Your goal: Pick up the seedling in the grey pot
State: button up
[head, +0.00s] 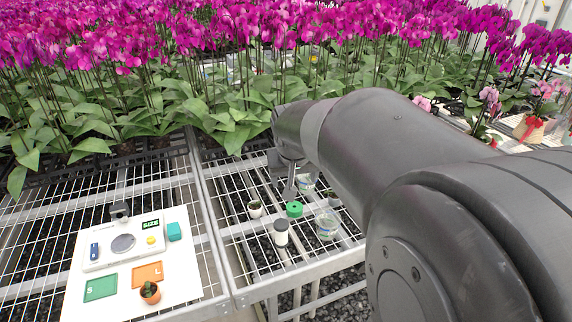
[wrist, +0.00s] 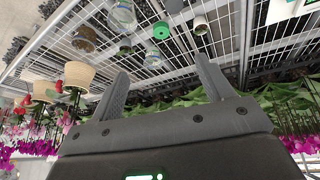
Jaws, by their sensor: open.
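A small pale grey pot (head: 255,210) with a dark top stands upright on the wire bench, left of a green ring-shaped roll (head: 294,209). Its seedling is too small to make out clearly. What looks like the same pot shows at upper right in the wrist view (wrist: 201,27). My gripper (head: 284,182) is above the bench, beyond and to the right of the pot in the head view, apart from it. In the wrist view its two fingers (wrist: 160,66) are spread with nothing held between them.
Glass jars (head: 327,228) stand to the right. A white board (head: 190,260) with a scale and a terracotta pot (head: 150,293) lies left. Tall orchids (head: 230,110) fill the back.

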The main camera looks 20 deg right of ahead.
jog(key=w+d+f+m, duration=0.2)
jog(key=w+d+f, duration=0.7)
jog(key=w+d, duration=0.2)
jog(key=m+g, duration=0.1)
jog(key=m, duration=0.1)
send_over(334, 199)
jog(key=s+a, duration=0.1)
jog(key=a, duration=0.1)
notch_tip(334, 199, down, 13)
jog(key=x, duration=0.5)
jog(key=shift+s+d+f, duration=0.1)
jog(key=shift+d+f, duration=0.2)
jog(key=shift+d, duration=0.2)
jog(key=shift+d+x, duration=0.2)
jog(key=shift+x, duration=1.1)
jog(key=shift+d+x, duration=0.2)
jog(key=shift+x, duration=1.05)
jog(key=shift+r, duration=0.1)
jog(key=c, duration=1)
jog(key=shift+c, duration=0.4)
jog(key=shift+r, duration=0.15)
